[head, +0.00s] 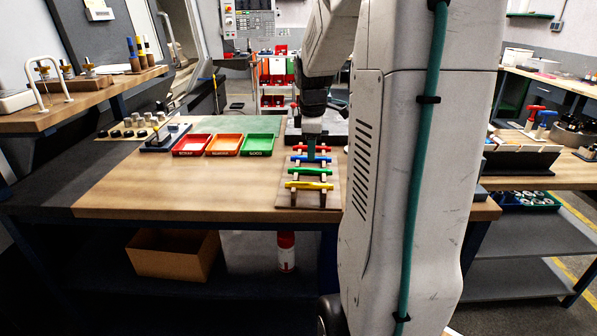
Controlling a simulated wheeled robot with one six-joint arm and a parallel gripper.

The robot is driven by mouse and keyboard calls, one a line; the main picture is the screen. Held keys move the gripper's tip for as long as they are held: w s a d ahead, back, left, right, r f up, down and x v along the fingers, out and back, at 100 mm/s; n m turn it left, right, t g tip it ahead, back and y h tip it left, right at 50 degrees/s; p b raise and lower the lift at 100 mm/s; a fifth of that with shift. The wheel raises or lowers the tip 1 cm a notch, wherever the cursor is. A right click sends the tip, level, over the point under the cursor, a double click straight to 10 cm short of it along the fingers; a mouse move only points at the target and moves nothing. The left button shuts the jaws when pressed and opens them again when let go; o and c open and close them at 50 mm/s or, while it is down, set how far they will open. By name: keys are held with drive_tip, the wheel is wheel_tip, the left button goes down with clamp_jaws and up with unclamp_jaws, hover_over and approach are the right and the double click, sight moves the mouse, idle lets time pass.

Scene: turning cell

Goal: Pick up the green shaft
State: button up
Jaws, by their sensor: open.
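The green shaft (309,172) lies across wooden supports on a brown board (326,202) on the workbench. It sits between a blue shaft (298,159) behind it and a yellow shaft (308,185) in front. A red shaft (300,148) lies at the back of the row. My gripper (311,155) points down over the rear part of the rack, near the red and blue shafts and behind the green one. It is open and holds nothing that I can see. Its exact height above the shafts is hard to tell.
My arm hides what lies right of the rack. A cardboard box (173,254) stands underneath.

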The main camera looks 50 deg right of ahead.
sight(312, 169)
drive_tip(key=x, duration=0.8)
drive_tip(key=shift+s, duration=0.1)
drive_tip(key=shift+c, duration=0.4)
clamp_jaws()
